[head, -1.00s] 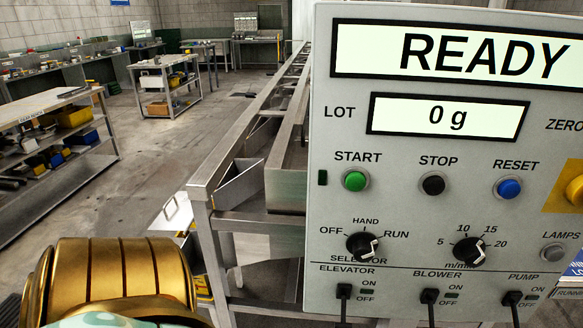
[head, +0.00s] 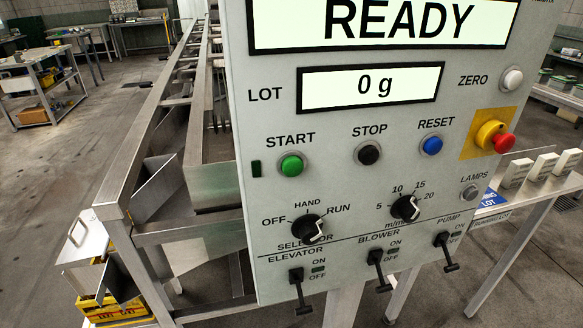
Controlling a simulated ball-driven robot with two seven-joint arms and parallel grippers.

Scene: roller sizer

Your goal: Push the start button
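The green start button (head: 292,165) is on the grey control panel (head: 285,225), under the START label and left of the black stop button (head: 369,154). A small dark indicator (head: 256,168) beside the start button looks unlit. The upper display (head: 385,22) reads READY and the lot display (head: 370,85) reads 0 g. The selector knob (head: 308,229) sits below the start button. Neither gripper is in view, and nothing covers the button.
A red emergency knob (head: 503,142) on a yellow plate is at the panel's right. Switch levers (head: 298,290) stick out along the bottom. The metal sizer frame (head: 145,160) runs back on the left. A table with white boxes (head: 515,172) stands at right.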

